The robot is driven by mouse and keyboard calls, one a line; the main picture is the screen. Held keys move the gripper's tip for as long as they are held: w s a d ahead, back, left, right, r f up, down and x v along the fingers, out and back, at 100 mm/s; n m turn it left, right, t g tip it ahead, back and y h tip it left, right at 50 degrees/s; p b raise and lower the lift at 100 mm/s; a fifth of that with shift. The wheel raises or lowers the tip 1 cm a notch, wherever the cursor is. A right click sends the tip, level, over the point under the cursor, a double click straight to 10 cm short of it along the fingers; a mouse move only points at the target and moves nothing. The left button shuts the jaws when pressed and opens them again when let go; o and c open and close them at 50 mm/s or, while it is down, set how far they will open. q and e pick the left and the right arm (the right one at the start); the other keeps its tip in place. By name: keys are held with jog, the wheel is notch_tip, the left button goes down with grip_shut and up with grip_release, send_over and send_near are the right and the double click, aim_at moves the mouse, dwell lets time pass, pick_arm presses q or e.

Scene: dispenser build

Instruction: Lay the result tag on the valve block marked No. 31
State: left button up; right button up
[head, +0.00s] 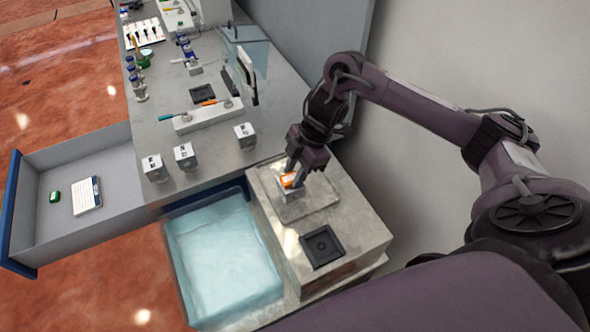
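My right gripper (293,174) points down at the stone-topped unit on the right. A small orange piece (288,181), perhaps the result tag, is at its fingertips. The fingers partly cover it, and I cannot tell whether they grip it. A small pale object (284,194) shows just below, on a clear square plate (318,207). Three small metallic blocks with white marked tops stand on the grey bench: one at left (155,168), one in the middle (185,156) and one at right (245,137). Their numbers are too small to read surely. My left gripper is out of view.
An open drawer (110,226) at left holds a white card (87,196) and a green item (55,196). A pale blue-lined bin (220,255) lies before the unit. A black square fixture (322,247) is near the unit's front. A clear screen (240,68) stands farther back.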

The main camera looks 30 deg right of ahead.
jog(key=o, duration=0.4)
jog(key=shift+r, duration=0.2)
jog(key=p+v, duration=0.2)
jog(key=v, duration=1)
jog(key=shift+w+d+f, duration=0.1)
jog(key=shift+f, duration=0.1)
